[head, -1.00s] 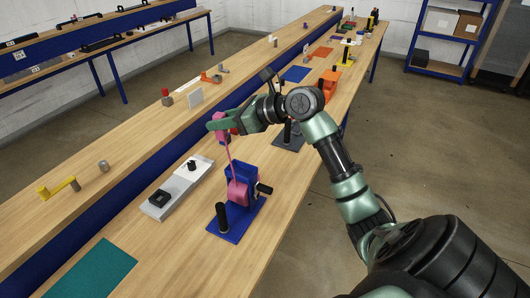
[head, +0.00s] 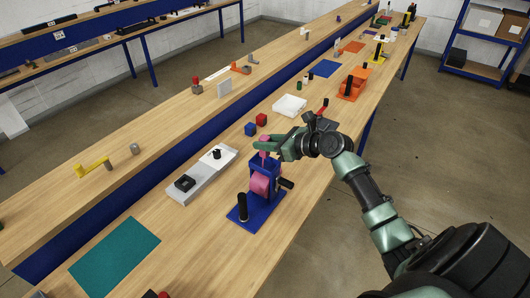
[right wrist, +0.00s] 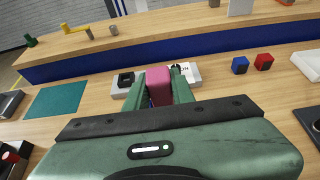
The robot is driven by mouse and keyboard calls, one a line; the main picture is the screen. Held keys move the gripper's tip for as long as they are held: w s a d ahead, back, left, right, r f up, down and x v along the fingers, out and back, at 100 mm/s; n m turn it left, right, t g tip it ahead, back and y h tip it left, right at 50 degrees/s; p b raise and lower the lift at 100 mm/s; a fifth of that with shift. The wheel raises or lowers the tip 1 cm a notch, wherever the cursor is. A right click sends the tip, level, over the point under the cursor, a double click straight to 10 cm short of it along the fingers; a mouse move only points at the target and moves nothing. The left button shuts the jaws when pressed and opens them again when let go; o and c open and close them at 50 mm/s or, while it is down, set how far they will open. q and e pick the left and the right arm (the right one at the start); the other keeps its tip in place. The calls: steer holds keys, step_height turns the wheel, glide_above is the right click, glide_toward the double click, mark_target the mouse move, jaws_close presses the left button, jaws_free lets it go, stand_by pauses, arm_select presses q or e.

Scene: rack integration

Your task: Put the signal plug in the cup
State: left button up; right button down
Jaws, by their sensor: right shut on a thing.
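My right gripper (head: 265,150) is shut on a pink block (right wrist: 158,87), which shows between the fingers in the right wrist view. In the head view the pink block (head: 264,144) sits just above a pink reel (head: 259,184) on a blue stand (head: 243,213). Any cord between block and reel is too small to tell. A pale grey plate (head: 208,182) lies left of the stand, with a square black holder (head: 185,183) and a small black knob on it. I cannot tell which thing is the cup. My left gripper is not in view.
A teal mat (head: 115,255) lies at the near left. Blue (head: 250,129) and red (head: 261,119) cubes and a white tray (head: 290,106) lie beyond the gripper. A raised wooden shelf (head: 120,140) with a blue front runs along the left.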

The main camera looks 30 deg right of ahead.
mark_target(268, 154)
steer(key=shift+f, duration=2.35)
steer(key=shift+f, duration=0.15)
steer(key=c, duration=1.2)
jaws_free()
steer(key=shift+b+v, duration=0.95)
steer(key=shift+v, duration=5.15)
